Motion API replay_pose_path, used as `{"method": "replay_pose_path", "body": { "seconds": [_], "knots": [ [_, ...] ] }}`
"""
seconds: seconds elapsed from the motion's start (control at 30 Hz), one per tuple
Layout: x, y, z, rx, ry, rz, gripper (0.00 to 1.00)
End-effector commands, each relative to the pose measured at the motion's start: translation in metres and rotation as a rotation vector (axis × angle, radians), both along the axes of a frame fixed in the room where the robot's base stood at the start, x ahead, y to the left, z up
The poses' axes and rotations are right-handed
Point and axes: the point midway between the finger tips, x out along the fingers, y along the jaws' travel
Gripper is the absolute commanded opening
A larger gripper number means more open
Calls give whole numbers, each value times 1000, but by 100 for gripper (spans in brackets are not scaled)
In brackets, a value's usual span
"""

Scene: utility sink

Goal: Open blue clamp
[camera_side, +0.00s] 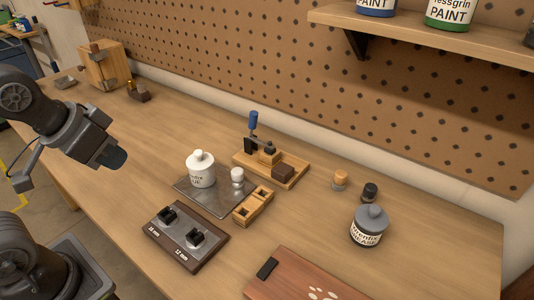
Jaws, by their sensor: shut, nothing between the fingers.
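The blue clamp (253,122) has a blue handle that stands upright at the back left of a wooden board (242,164). Black metal parts sit below the handle, and a dark brown block (283,172) lies on the right part of the board. My gripper (118,160) is at the left, above the table and well apart from the clamp. It is shut and I see nothing held in it.
A metal tray (207,205) holds a white bottle (200,170) and a small white piece (237,180). A grey-lidded jar (369,227) stands right. Bare tabletop lies between my gripper and the tray.

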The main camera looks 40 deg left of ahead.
Motion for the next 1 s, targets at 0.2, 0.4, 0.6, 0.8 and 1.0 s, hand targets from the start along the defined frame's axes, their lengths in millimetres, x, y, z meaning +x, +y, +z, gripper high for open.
{"method": "replay_pose_path", "body": {
  "seconds": [0.2, 0.4, 0.6, 0.8, 1.0],
  "knots": [
    [29, -1, 13, 42, 29, 0, 0],
    [84, -6, 26, 124, 59, 8, 0],
    [146, -21, 26, 213, 67, 19, 0],
    [208, -45, 11, 302, 54, 30, 0],
    [262, -76, -14, 383, 18, 39, 0]
  ]
}}
